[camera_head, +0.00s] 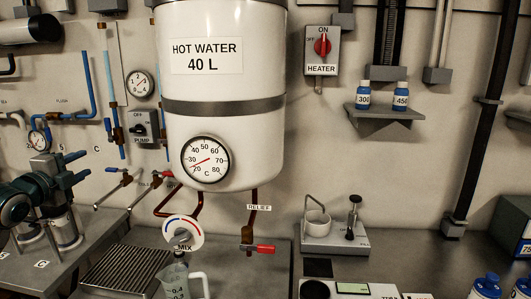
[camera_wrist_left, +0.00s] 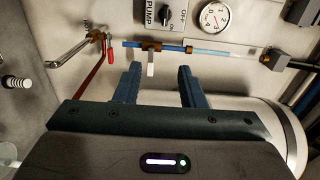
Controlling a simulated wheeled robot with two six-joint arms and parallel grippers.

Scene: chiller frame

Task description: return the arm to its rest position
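My left arm comes in from the left in the head view, with its dark teal gripper (camera_head: 80,170) in front of the left part of the wall. In the left wrist view the two blue fingers of my left gripper (camera_wrist_left: 158,75) stand apart with nothing held between them. A white valve handle (camera_wrist_left: 151,66) on a pipe appears between the fingertips there, and I cannot tell its distance. My right gripper is in neither view.
The white hot water tank (camera_head: 270,125) hangs right of my left gripper; it also shows in the left wrist view (camera_wrist_left: 265,120). Tap levers (camera_head: 125,180), a blue pipe (camera_head: 90,85) and a pump switch (camera_head: 143,127) are nearby. A drain grate (camera_head: 115,272) and jug (camera_head: 180,283) stand below.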

